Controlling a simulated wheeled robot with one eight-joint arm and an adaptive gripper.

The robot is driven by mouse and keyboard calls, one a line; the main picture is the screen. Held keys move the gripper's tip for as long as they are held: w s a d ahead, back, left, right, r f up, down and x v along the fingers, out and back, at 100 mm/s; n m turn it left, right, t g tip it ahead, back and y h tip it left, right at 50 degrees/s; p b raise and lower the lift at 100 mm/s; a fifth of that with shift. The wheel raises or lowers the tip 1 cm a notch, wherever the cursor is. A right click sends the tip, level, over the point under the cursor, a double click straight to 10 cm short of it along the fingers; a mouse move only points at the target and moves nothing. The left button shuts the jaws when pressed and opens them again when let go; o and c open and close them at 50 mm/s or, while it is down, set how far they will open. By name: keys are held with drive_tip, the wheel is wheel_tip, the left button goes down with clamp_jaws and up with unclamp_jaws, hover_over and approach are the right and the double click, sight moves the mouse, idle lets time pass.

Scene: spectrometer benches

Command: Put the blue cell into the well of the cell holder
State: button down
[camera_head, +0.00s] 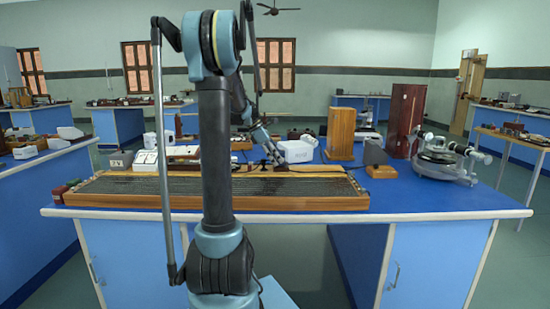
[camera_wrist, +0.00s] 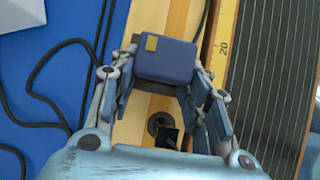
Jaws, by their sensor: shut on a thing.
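The blue cell (camera_wrist: 167,58), a dark blue block with a small yellow patch on top, is between the fingers of my gripper (camera_wrist: 163,72) in the wrist view. My gripper is shut on it. A pale wooden strip (camera_wrist: 135,128) lies beneath, with a dark base partly hidden under the cell. A round black fitting with a dark square part (camera_wrist: 164,130) sits on the strip, between the fingers and my palm. I cannot tell which part is the well of the cell holder. In the head view my gripper (camera_head: 274,153) is over the bench, small, and the cell cannot be made out.
A long wooden board with dark strings (camera_head: 290,187) lies along the front of the blue bench (camera_head: 440,199). A white box (camera_head: 297,151), a wooden box (camera_head: 340,135) and a round metal instrument (camera_head: 440,155) stand behind and right. A black cable (camera_wrist: 60,123) lies left in the wrist view.

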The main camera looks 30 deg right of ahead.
drive_tip(key=shift+s+a+f, duration=0.15)
drive_tip(key=shift+s+f, duration=0.3)
drive_tip(key=shift+s, duration=0.1)
drive_tip(key=c, duration=1.1)
unclamp_jaws()
drive_tip(key=shift+w+f, duration=0.1)
drive_tip(key=shift+w, duration=0.05)
drive_tip(key=o, duration=0.4)
drive_tip(key=shift+w+d+f, duration=0.1)
drive_tip(key=shift+d+f, duration=0.15)
drive_tip(key=shift+d, duration=0.1)
drive_tip(key=shift+c, duration=0.2)
drive_tip(key=shift+w+a+f, duration=0.1)
drive_tip(key=shift+w+f, duration=0.15)
drive_tip(key=shift+w, duration=0.2)
drive_tip(key=shift+w+a+f, duration=0.1)
drive_tip(key=shift+w+f, duration=0.1)
drive_tip(key=shift+w, duration=0.2)
drive_tip(key=shift+s+r, duration=0.45)
drive_tip(key=shift+r, duration=0.05)
drive_tip(key=v, duration=1.2)
drive_tip(key=shift+w, duration=0.3)
drive_tip(key=shift+f, duration=0.15)
